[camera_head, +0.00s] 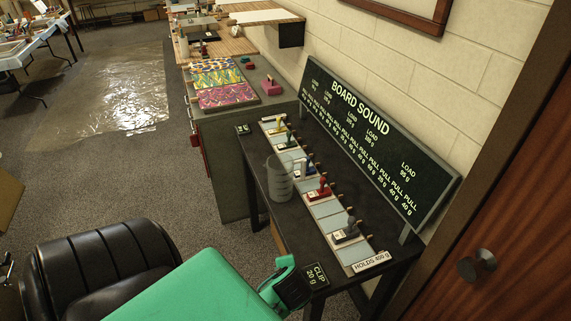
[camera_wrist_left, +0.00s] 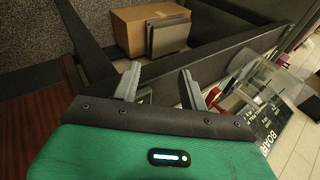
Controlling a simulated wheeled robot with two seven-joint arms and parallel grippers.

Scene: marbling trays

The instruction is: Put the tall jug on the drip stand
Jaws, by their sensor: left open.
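A tall translucent grey jug (camera_head: 279,178) stands upright near the left edge of the dark narrow table, beside the row of stamps. I cannot make out a drip stand in either view. My left gripper (camera_wrist_left: 157,72) is open in the left wrist view, with nothing between its fingers, over the dark table edge. In the head view my green arm comes in along the bottom, and its end is by the table's near end, well short of the jug. The fingers are not clear there. My right gripper is not in view.
A row of pale plates with handled stamps (camera_head: 319,192) runs along the table (camera_head: 262,205). A "BOARD SOUND" sign (camera_head: 375,140) stands behind it. A "CLIP 20 g" card (camera_head: 316,276) is at the near end. A black chair (camera_head: 95,270) stands left. A cardboard box (camera_wrist_left: 148,30) is below.

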